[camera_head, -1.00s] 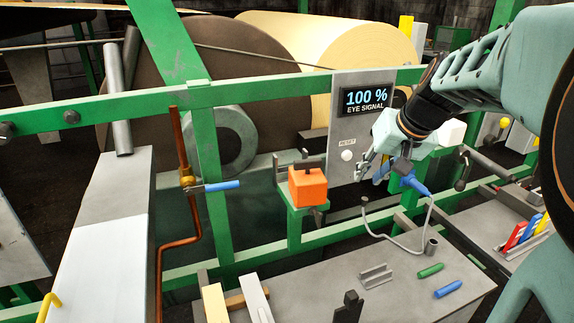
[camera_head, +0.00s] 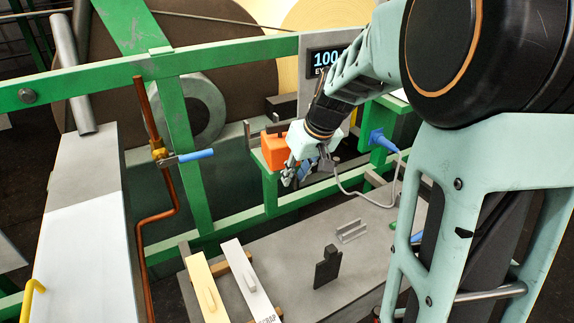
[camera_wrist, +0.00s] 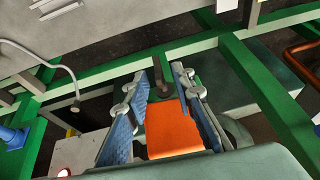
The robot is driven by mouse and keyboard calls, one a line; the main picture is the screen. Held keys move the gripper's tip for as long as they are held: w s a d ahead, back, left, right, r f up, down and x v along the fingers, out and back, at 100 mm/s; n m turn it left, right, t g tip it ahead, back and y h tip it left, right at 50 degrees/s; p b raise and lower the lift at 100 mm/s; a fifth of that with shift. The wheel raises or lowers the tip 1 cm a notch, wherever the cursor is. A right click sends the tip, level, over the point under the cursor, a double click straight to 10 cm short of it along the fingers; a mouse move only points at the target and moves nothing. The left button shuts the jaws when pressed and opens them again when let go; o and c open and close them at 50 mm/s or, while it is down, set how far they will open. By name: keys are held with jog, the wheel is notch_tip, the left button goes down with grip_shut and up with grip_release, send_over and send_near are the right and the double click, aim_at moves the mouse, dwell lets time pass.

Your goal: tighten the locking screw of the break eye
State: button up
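The orange box (camera_head: 272,150), which I take for the break eye, sits on a green bracket beside the machine frame. My gripper (camera_head: 290,177) is at its front right in the head view and hides part of it. In the wrist view my gripper (camera_wrist: 160,98) is open, its blue-padded fingers apart with nothing held between them. The orange box also shows there (camera_wrist: 172,128), seen through the gap between the fingers. A dark bar with a round end (camera_wrist: 161,88) lies at the box's edge; I cannot tell if it is the locking screw.
The eye-signal display (camera_head: 326,60) is partly hidden by my arm. A blue plug with a grey cable (camera_head: 383,140) is to the right. A copper pipe with a blue-handled valve (camera_head: 190,156) is to the left. The grey bench (camera_head: 300,240) holds several small parts.

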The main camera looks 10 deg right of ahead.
jog(key=shift+w+a+f, duration=0.1)
jog(key=shift+w+f, duration=0.1)
jog(key=shift+f, duration=0.35)
grip_shut()
